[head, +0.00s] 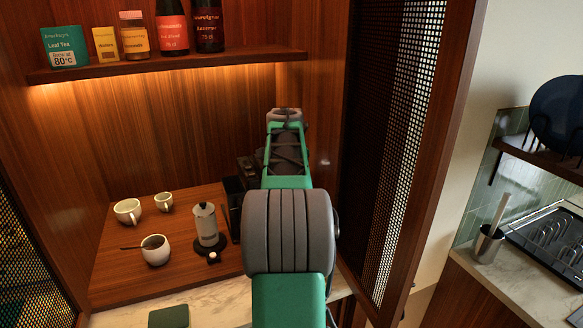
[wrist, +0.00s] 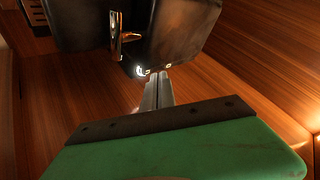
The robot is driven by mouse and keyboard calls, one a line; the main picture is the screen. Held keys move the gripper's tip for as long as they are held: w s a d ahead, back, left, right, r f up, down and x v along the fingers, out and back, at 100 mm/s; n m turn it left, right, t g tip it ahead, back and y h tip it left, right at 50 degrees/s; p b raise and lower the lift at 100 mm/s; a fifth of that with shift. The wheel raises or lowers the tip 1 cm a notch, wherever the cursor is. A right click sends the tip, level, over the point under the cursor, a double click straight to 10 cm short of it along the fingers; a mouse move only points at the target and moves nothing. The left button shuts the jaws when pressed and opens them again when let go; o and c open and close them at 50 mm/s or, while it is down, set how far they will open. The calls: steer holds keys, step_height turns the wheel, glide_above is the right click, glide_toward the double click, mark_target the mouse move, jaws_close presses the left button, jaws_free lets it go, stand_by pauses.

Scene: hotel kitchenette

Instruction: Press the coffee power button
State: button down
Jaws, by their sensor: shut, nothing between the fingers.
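The black coffee machine (wrist: 185,28) fills the top of the wrist view, with a chrome part (wrist: 116,35) hanging at its front. Along its lower edge is a glowing white power button (wrist: 139,71), with small pale marks or buttons to its right. My gripper (wrist: 160,76) is shut and empty. Its fingertips point at that lower edge, just right of the glowing button. I cannot tell whether they touch the machine. In the head view my arm covers most of the coffee machine (head: 234,202), and my gripper is hidden.
A shelf (head: 180,63) with jars and bottles runs above. An open mesh door (head: 400,150) stands right of my arm.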

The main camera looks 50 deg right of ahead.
steer(key=shift+f+b, duration=0.3)
steer(key=shift+f, duration=0.25)
steer(key=shift+r+p, duration=0.3)
steer(key=shift+r, duration=0.25)
steer(key=shift+r, duration=0.1)
step_height(320, 180, up, 6)
steer(key=p, duration=0.4)
steer(key=shift+a, duration=0.1)
